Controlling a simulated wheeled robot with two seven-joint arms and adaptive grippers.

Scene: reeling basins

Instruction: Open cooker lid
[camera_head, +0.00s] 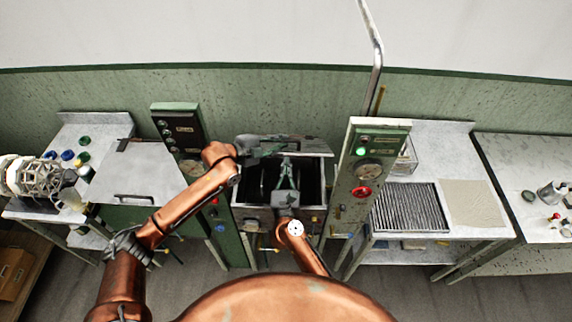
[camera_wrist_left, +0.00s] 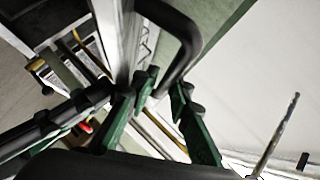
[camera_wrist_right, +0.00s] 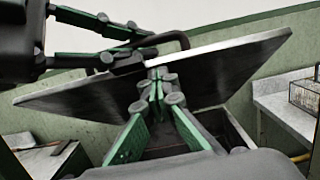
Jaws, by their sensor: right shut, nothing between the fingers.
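The grey metal cooker lid (camera_head: 312,146) is raised and tilted up at the back of the open cooker basin (camera_head: 257,217) in the head view. The right wrist view shows the lid's dark face (camera_wrist_right: 225,72), with its black bar handle (camera_wrist_right: 181,37) at the top edge. My left gripper (camera_head: 280,143) is at the handle; in the left wrist view its green fingers (camera_wrist_left: 165,84) close around one end of the handle (camera_wrist_left: 187,30). My right gripper (camera_head: 288,160) is shut and empty over the basin, its fingertips (camera_wrist_right: 157,75) in front of the lid; contact is unclear.
Control panels with gauges stand left (camera_head: 180,135) and right (camera_head: 350,190) of the cooker. Another closed lid (camera_head: 140,170) lies to the left. A bench with a ribbed grate (camera_head: 410,208) is on the right. A metal pipe (camera_head: 376,60) rises behind the right panel.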

